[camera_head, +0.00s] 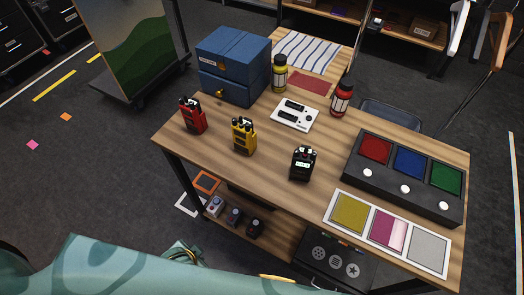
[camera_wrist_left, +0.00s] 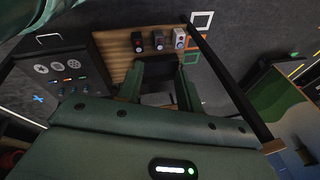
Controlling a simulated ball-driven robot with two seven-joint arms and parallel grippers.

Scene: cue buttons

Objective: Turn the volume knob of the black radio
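The black radio (camera_head: 303,162) stands upright on the wooden table (camera_head: 225,168), near the front edge and right of the yellow radio (camera_head: 243,135). It has a small lit display and short knobs on top; which one is the volume knob is too small to tell. The red radio (camera_head: 193,115) stands further left. My left gripper (camera_wrist_left: 160,74) shows in the left wrist view with its two fingers apart and nothing seen between them. It points down toward the lower shelf, away from the black radio. My right gripper is not in view.
A black button box (camera_head: 352,178) with coloured panels and a colour card (camera_head: 333,215) lie right of the black radio. A white panel (camera_head: 295,114), a blue cabinet (camera_head: 232,60) and yellow (camera_head: 280,73) and red (camera_head: 342,98) bottles stand behind. Small devices (camera_head: 235,216) sit on the lower shelf.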

